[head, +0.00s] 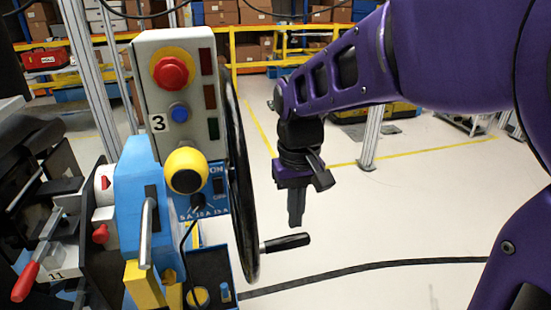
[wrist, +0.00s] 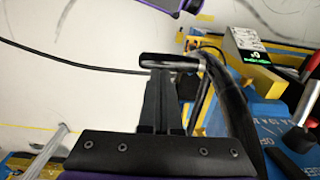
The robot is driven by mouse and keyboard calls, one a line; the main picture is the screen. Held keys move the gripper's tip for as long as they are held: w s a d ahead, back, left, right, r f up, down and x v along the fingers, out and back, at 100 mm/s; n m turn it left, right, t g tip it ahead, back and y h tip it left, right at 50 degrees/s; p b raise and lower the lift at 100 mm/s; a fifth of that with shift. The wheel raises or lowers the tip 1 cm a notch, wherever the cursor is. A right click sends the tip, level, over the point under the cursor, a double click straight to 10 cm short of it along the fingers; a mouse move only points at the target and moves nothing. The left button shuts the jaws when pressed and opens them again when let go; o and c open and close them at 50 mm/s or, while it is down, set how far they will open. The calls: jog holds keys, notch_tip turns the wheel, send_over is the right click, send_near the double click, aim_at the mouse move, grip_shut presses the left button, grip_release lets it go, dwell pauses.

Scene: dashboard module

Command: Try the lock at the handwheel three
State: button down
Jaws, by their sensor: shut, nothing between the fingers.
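A black handwheel (head: 243,185) stands nearly edge-on in the head view, right of a grey panel (head: 145,70) labelled 3. Its crank handle (head: 286,242) sticks out to the right near the bottom. My gripper (head: 295,222) points down, just above the handle, with its fingers shut and empty. In the wrist view the handle (wrist: 172,62) lies across just beyond my fingertips (wrist: 158,75), and the wheel rim (wrist: 236,110) curves down on the right. I cannot tell whether the fingertips touch the handle, or which part is the lock.
The panel has a red button (head: 172,71), a blue button (head: 179,111) and dark indicator windows. A red-handled clamp (head: 27,280) is at left.

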notch_tip(320, 180, up, 5)
jog(key=p, duration=0.3)
